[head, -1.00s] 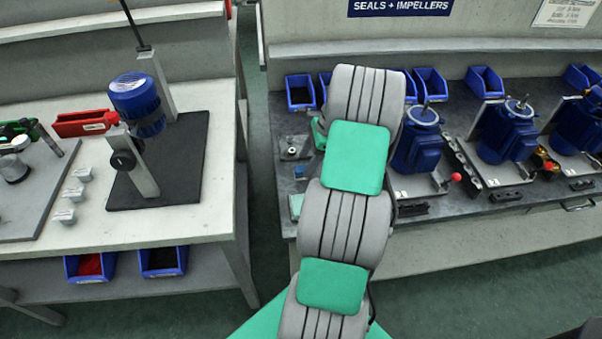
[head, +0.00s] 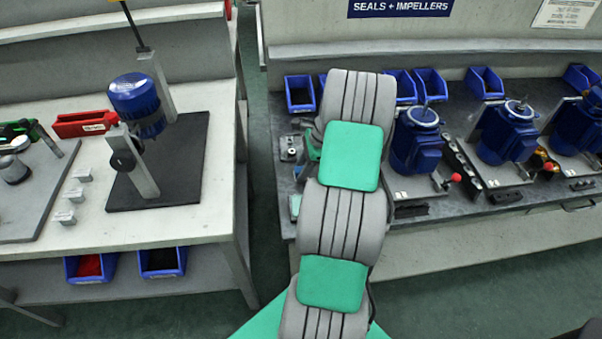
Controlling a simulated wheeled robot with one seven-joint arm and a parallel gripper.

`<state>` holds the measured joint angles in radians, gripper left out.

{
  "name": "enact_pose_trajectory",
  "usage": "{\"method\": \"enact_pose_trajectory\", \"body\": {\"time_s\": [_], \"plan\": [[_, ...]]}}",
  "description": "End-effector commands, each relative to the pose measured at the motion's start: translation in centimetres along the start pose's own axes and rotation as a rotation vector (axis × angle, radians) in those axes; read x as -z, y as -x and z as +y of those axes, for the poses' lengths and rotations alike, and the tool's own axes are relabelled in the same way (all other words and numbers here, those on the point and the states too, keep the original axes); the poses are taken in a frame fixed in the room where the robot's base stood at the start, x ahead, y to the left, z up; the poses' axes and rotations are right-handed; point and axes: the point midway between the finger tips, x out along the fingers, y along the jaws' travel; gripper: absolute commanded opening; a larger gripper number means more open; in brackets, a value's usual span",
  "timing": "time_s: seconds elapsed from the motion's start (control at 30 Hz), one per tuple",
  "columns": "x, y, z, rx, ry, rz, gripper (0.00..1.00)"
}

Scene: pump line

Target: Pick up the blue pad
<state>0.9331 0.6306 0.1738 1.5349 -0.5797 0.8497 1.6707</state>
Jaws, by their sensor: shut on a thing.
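My arm reaches over the dark bench top (head: 410,185), and its links cover the spot where its end is. My gripper does not show, hidden behind the arm; only a bit of green wrist shows at the arm's left side. A small bluish piece (head: 299,171) lies at the bench's left end, just left of the arm. I cannot tell for sure whether it is the blue pad. No other piece that is clearly a blue pad shows.
A small metal fixture (head: 290,149) and a pale green piece (head: 295,206) are near the bench's left end. Blue bins (head: 299,94) line the back. A blue pump (head: 416,143) stands right of the arm. A gap separates the left table (head: 215,225) from the bench.

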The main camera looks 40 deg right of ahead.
Motion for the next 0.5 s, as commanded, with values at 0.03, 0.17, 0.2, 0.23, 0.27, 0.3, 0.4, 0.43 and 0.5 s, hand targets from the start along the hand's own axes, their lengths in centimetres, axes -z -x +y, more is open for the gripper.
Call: {"method": "enact_pose_trajectory", "body": {"time_s": [0.03,0.17,0.2,0.23,0.27,0.3,0.4,0.43,0.5], "plan": [[0.0,0.01,0.0,0.0,0.0,0.0,0.16],[0.0,0.02,-0.01,0.0,0.0,0.0,0.06],[-0.01,0.02,-0.01,0.0,0.0,0.0,0.02],[-0.01,0.02,-0.01,0.0,0.0,0.0,0.0],[-0.01,0.02,-0.01,0.0,0.0,0.0,0.0],[-0.01,0.02,-0.01,0.0,0.0,0.0,0.0],[-0.01,0.03,-0.01,0.0,0.0,0.0,0.0],[-0.01,0.05,-0.02,0.0,0.0,0.0,0.0],[-0.08,0.21,-0.03,0.001,0.001,0.0,0.0]]}}
